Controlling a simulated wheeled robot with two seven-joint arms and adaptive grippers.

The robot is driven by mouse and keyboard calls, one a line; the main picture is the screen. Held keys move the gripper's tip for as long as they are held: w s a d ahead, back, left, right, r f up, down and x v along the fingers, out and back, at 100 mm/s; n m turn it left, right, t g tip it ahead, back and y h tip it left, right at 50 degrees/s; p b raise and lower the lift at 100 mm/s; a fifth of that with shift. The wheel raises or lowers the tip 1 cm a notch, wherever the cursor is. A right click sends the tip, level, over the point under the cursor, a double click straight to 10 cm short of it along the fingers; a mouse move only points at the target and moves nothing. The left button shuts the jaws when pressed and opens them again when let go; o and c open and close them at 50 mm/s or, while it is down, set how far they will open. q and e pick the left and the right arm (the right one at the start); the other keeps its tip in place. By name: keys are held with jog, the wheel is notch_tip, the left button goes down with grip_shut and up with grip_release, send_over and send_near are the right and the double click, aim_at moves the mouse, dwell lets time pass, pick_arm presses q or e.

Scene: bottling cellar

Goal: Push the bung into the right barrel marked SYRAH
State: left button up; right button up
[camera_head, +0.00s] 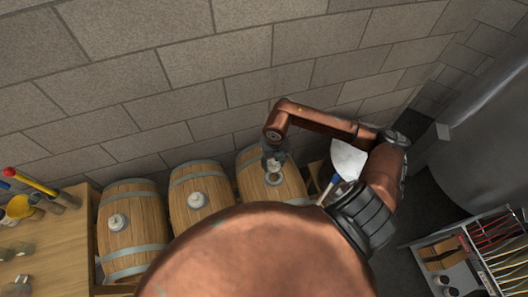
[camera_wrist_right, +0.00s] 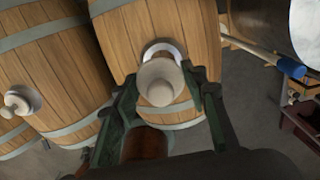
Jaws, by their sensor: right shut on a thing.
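The right barrel (camera_head: 293,182) is wooden with grey hoops and lies at the right end of the row; it also fills the middle of the right wrist view (camera_wrist_right: 125,55). No SYRAH marking is readable. My right gripper (camera_head: 272,158) is over its top. In the right wrist view, it is shut on a pale bung (camera_wrist_right: 160,82), held between its two fingers. The bung overlaps a white ring (camera_wrist_right: 155,47) around the barrel's opening. I cannot tell whether its lower end is inside the hole. My left gripper is not in view.
Two more barrels (camera_head: 134,240) (camera_head: 183,218) to the left have pale bungs on top. A wooden bench (camera_head: 75,245) with tools stands at far left. A blue-handled tool (camera_wrist_right: 285,66) lies close right of the barrel. A rack (camera_head: 470,245) and large grey tank (camera_head: 490,140) stand at right.

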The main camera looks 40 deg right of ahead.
aim_at(276, 169)
jog(key=s, duration=0.1)
jog(key=s+f+b, duration=0.1)
jog(key=shift+s+a, duration=0.15)
jog(key=shift+s, duration=0.15)
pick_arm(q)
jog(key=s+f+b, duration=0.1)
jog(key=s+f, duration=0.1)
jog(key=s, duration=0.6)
pick_arm(e)
jog(key=shift+w+f, duration=0.15)
jog(key=shift+f, duration=0.6)
jog(key=shift+w+f+b, duration=0.45)
jog(key=shift+w+f, duration=0.45)
jog(key=shift+f, duration=0.25)
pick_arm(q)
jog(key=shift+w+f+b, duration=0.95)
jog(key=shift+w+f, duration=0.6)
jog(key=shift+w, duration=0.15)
pick_arm(e)
jog(key=shift+s+f, duration=0.2)
jog(key=shift+f, duration=0.55)
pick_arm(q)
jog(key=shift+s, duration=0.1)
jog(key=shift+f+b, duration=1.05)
pick_arm(e)
jog(key=shift+s+f, duration=0.1)
jog(key=shift+f, duration=0.95)
